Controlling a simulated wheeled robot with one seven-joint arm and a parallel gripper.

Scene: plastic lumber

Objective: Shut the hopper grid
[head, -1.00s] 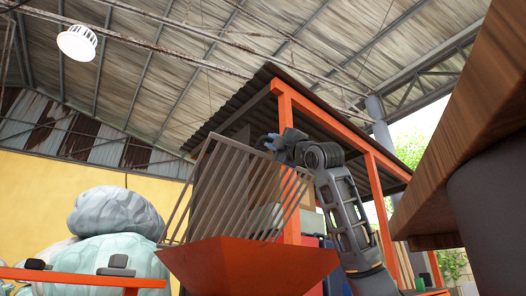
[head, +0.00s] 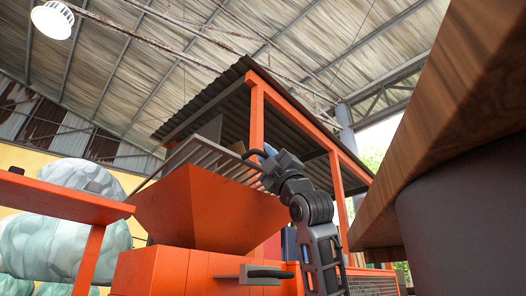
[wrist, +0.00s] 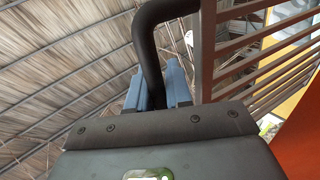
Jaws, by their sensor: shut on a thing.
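The hopper grid (head: 213,157) is a brown metal frame of parallel bars, tilted above the orange hopper (head: 208,212). It stands partly raised, its lower part hidden behind the hopper's rim. My gripper (head: 262,156) is at the grid's right edge, above the hopper. In the wrist view, the gripper's blue fingers (wrist: 157,90) are shut on the dark curved handle (wrist: 150,38) of the grid. The grid's bars (wrist: 262,58) run to the right of the fingers, with the orange hopper (wrist: 303,135) below them.
A wooden board (head: 440,135) with a dark round body (head: 465,240) beneath it fills the right side. An orange rail (head: 60,200) stands at left, before large pale bags (head: 75,240). An orange-posted shelter (head: 257,110) stands behind the hopper.

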